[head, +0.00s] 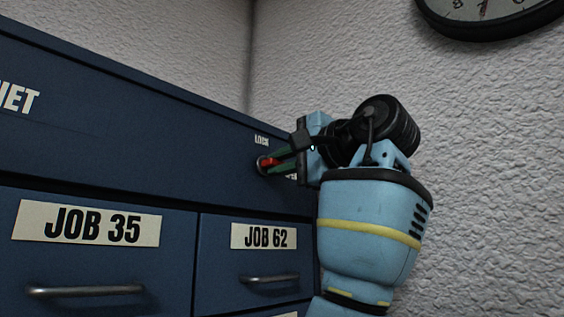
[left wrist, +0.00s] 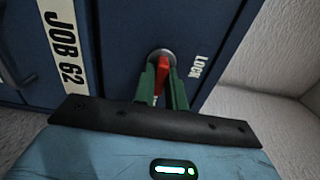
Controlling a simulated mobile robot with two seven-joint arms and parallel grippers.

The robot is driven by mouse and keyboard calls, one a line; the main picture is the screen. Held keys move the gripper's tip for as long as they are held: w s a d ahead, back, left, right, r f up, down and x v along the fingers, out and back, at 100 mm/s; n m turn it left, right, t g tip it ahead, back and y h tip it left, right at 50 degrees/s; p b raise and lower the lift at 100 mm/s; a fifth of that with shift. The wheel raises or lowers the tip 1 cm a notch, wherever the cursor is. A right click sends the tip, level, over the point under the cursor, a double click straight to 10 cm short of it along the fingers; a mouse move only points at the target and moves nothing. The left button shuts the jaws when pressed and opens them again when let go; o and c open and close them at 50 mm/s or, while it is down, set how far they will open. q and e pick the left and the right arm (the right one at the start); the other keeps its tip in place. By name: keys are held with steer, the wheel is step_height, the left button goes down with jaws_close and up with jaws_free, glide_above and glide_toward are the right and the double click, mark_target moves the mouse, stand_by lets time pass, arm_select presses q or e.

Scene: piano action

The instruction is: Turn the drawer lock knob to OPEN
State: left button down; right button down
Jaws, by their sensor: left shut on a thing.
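The red lock knob (head: 267,162) sits on a round metal plate at the right end of the blue cabinet's top panel. A LOCK label (head: 262,140) is above it. A second label (head: 291,177) lower right is mostly hidden by my gripper. My left gripper (head: 273,160) is shut on the knob, its green fingers on either side of it. In the left wrist view the knob (left wrist: 162,74) shows between the fingers (left wrist: 161,88), with the LOCK label (left wrist: 198,66) to the right. The knob's exact angle is hard to tell. My right gripper is not in view.
The blue cabinet (head: 140,130) has drawers marked JOB 35 (head: 87,225) and JOB 62 (head: 264,236), with metal handles (head: 270,279) below the labels. A textured white wall (head: 490,180) stands behind and to the right. A clock (head: 490,12) hangs at upper right.

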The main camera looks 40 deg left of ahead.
arm_select(q)
steer(key=c, duration=1.4)
jaws_free()
steer(key=shift+a, duration=0.1)
steer(key=shift+c, duration=0.2)
steer(key=d, duration=0.7)
steer(key=shift+s+d, duration=0.4)
